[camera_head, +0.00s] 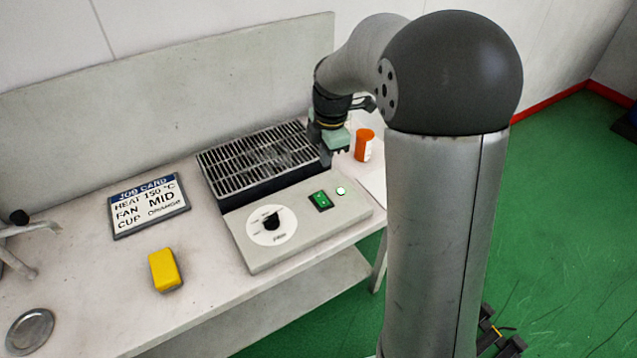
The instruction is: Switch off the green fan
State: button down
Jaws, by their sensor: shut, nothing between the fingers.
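A green rocker switch (321,200) sits on the top of the grey control box (300,232). A small round lamp (340,191) beside it on the right glows pale green. A black knob (271,222) on a white dial is on the left part of the same box. My gripper (327,157) is shut and empty, pointing down near the right end of the black slatted grille (245,165), behind and above the switch. It appears apart from the switch. Part of the gripper is hard to make out against the grille.
An orange cup (363,145) stands just right of my gripper. A job card (149,206) reads heat 150 °C, fan mid, cup orange. A yellow block (165,270) and a metal disc (30,332) lie on the table's left. The table's front middle is clear.

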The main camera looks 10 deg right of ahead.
aim_at(320, 195)
jog(key=shift+w+d+f+n, duration=0.1)
jog(key=shift+w+f+n, duration=0.2)
jog(key=shift+w+n, duration=0.45)
jog(key=f+p, duration=0.1)
jog(key=f, duration=0.3)
jog(key=w+f+p, duration=0.1)
jog(key=f, duration=0.9)
jog(key=shift+w+a+p, duration=0.25)
jog(key=shift+w+p, duration=0.05)
jog(key=shift+p, duration=0.1)
